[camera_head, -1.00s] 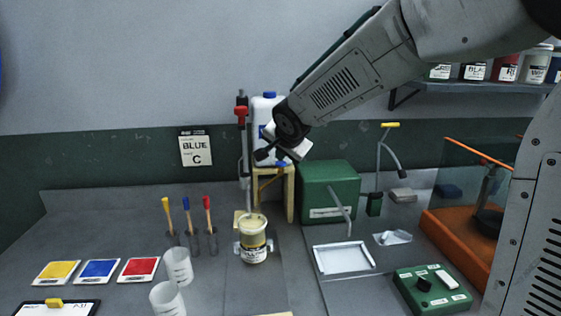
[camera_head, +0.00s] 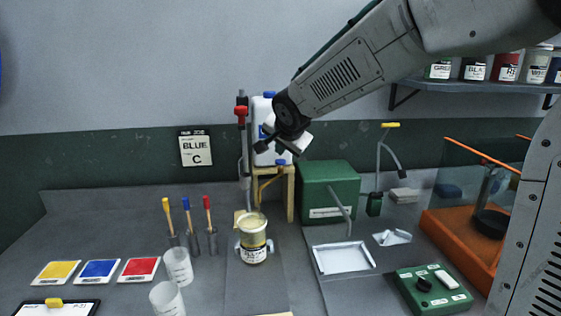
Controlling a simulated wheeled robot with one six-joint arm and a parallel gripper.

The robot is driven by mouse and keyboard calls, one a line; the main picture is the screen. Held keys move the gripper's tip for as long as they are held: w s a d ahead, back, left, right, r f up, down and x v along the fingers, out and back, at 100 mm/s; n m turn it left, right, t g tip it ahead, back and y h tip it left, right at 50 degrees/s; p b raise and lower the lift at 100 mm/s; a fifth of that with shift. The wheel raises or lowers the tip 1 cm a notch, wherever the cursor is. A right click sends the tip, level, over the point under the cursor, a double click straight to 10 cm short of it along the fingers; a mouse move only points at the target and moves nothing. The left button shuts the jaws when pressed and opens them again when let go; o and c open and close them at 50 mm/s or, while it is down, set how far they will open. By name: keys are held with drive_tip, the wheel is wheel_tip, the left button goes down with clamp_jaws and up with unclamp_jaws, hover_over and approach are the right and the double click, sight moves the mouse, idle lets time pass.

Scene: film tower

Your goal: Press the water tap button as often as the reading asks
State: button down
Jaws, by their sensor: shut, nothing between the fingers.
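The white water container (camera_head: 262,104) has a blue cap and stands on a wooden stand (camera_head: 290,190) against the back wall. A small blue part (camera_head: 281,162), which looks like the tap button, shows at the container's lower front. My gripper (camera_head: 277,149) is shut and empty, just above this blue part and in front of the container. A gap shows between them in the picture, but the depth is hard to judge. The gripper hides part of the container. A tablet (camera_head: 75,307) is cut off at the bottom left, and I cannot read it.
An open tin (camera_head: 253,247) stands below the stand, beside a red-topped post (camera_head: 241,112). Several brushes, two white cups (camera_head: 179,266) and colour cards (camera_head: 98,270) are at left. A green box (camera_head: 330,184), a white tray (camera_head: 343,258) and a green control box (camera_head: 432,291) are at right.

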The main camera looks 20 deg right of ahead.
sight(282, 163)
drive_tip(key=shift+r, duration=2.55)
drive_tip(key=shift+s+f+n, duration=0.1)
drive_tip(key=shift+f+n, duration=0.05)
drive_tip(key=shift+n, duration=0.25)
drive_tip(key=s+d+f+n+g, duration=0.1)
drive_tip(key=s+f+n+g, duration=0.1)
drive_tip(key=s, duration=1.1)
drive_tip(key=s+d+f+n+g, duration=0.1)
drive_tip(key=s+f+n+g, duration=0.2)
drive_tip(key=s, duration=1)
drive_tip(key=s+d+f+n+g+y, duration=0.1)
drive_tip(key=s+f+n+g, duration=0.2)
drive_tip(key=s, duration=1)
drive_tip(key=shift+s+d+f+n, duration=0.15)
drive_tip(key=shift+s+f+n, duration=0.2)
drive_tip(key=shift+f+n, duration=0.45)
